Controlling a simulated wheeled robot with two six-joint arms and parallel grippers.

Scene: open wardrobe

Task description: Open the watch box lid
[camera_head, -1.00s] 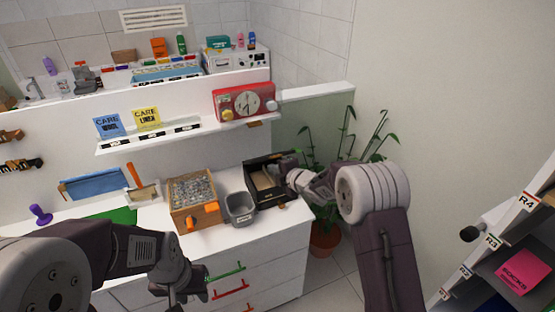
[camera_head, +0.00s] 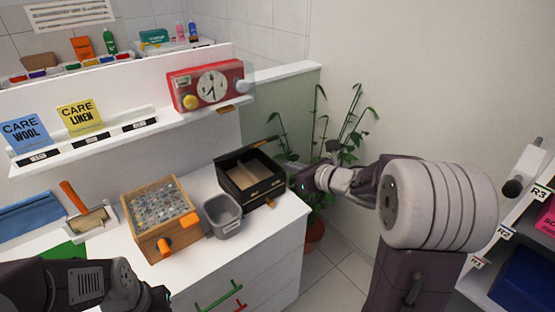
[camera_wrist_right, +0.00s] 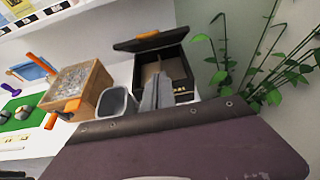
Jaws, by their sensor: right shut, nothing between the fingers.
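The watch box (camera_head: 262,198) is a black box with gold clasps on the white counter, also seen in the right wrist view (camera_wrist_right: 181,84). Its lid (camera_head: 246,149) is raised along the back edge, also in the wrist view (camera_wrist_right: 150,41), and the tan divided inside shows. My right gripper (camera_head: 299,184) is just right of the box in the head view, apart from it as far as I can tell. In the wrist view its grey fingers (camera_wrist_right: 157,92) are together and empty, in front of the box. Of my left arm only forearm and wrist show at lower left; its fingertips are out of frame.
A grey bin (camera_head: 222,214) and a wooden box with orange knobs (camera_head: 160,215) stand left of the watch box. A potted plant (camera_head: 345,130) is at the right, beyond the counter's end.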

